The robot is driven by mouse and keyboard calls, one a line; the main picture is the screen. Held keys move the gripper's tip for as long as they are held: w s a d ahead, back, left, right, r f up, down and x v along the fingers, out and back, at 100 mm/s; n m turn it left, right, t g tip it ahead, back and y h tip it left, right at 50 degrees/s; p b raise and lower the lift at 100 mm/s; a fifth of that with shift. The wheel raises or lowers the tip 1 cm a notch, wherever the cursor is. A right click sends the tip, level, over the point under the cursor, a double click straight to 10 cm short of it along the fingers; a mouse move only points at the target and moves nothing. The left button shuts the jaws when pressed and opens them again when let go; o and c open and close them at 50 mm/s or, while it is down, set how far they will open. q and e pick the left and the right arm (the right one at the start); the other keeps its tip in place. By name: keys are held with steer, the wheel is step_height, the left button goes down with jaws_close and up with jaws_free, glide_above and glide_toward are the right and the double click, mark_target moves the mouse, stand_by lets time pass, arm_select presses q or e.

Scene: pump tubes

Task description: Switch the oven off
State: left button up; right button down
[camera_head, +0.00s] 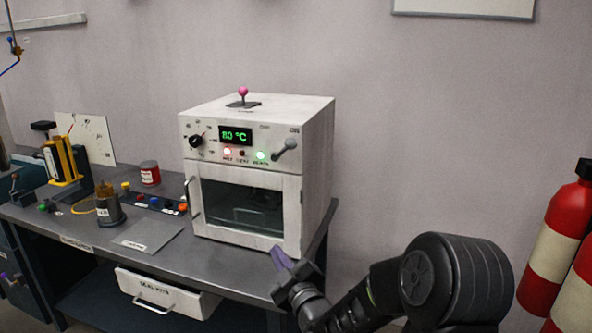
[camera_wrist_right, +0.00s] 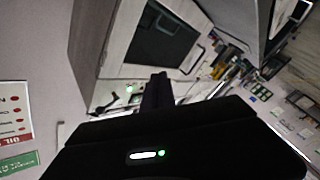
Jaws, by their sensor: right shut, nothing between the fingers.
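The white oven (camera_head: 240,110) stands on the workbench. Its display (camera_head: 235,135) reads 80 °C in green. A red lamp (camera_head: 227,153) and a green lamp (camera_head: 261,156) glow below it. A black dial (camera_head: 196,141) is at the panel's left and a grey lever (camera_head: 286,148) at its right, tilted up to the right. The door (camera_head: 245,208) is closed. My right gripper (camera_head: 281,258) is shut and empty, low before the oven's right front corner and well below the lever. The right wrist view shows the oven (camera_wrist_right: 122,45) turned over, beyond the shut fingers (camera_wrist_right: 157,90). My left gripper is out of view.
A pink-knobbed stick (camera_head: 243,93) stands on the oven. Left of it on the bench are a red can (camera_head: 150,173), a button strip (camera_head: 155,202), a dark cup (camera_head: 109,208) and a flat grey plate (camera_head: 148,235). A drawer (camera_head: 165,296) juts out below. Red extinguishers (camera_head: 560,235) stand at right.

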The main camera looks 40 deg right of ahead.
mark_target(292, 148)
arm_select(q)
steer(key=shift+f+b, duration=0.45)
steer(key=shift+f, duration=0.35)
arm_select(e)
steer(key=s+d+r+n+t+h, duration=0.1)
steer(key=s+d+r+t, duration=0.1)
steer(key=r, duration=0.5)
steer(key=s+d+r+n+t+h, duration=0.1)
steer(key=s+d+r+t+h, duration=0.1)
steer(key=r, duration=0.5)
steer(key=shift+s+d+r+n, duration=0.15)
steer(key=shift+s+d+n, duration=0.15)
steer(key=shift+s+d, duration=0.6)
steer(key=shift+w+d, duration=0.15)
steer(key=shift+w, duration=0.05)
steer(key=p+x, duration=0.4)
steer(key=x, duration=1)
steer(key=shift+r, duration=0.1)
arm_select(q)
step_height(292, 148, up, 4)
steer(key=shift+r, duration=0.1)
